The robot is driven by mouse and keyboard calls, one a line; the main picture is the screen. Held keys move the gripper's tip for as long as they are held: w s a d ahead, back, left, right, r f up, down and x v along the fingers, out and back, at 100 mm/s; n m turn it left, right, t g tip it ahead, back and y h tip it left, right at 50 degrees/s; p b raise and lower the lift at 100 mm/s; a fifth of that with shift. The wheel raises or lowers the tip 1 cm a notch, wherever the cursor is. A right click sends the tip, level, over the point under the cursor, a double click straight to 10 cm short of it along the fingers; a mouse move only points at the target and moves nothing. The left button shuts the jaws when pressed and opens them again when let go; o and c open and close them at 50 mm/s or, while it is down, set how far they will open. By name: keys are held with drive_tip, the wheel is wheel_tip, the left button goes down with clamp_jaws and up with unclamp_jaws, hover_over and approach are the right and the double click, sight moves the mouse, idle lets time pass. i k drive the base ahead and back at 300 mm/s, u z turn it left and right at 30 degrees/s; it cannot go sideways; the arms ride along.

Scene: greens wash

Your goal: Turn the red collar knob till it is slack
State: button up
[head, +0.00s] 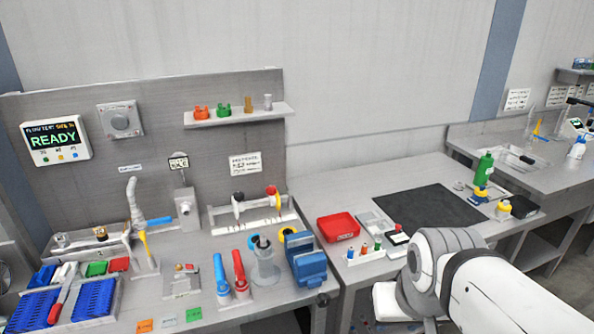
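Several small red parts show in the head view, and I cannot tell for sure which is the collar knob. One is a round red knob (272,190) at the right end of a white rack (250,222) at the back of the left bench. Whether either is tight or slack does not show. My arm (500,290) reaches in from the lower right, over the front of the right bench. Its fingertips are not visible, and no contact with a knob shows.
A screen (55,141) reads READY. Red and blue handled tools (240,277), a blue clamp-like device (306,258) and blue racks (95,299) crowd the left bench. A red tray (337,227) and a dark mat (430,217) lie on the right bench. The mat is mostly clear.

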sight(271, 191)
drive_tip(key=u, duration=0.1)
drive_tip(key=i, duration=1.05)
drive_tip(key=u, duration=0.6)
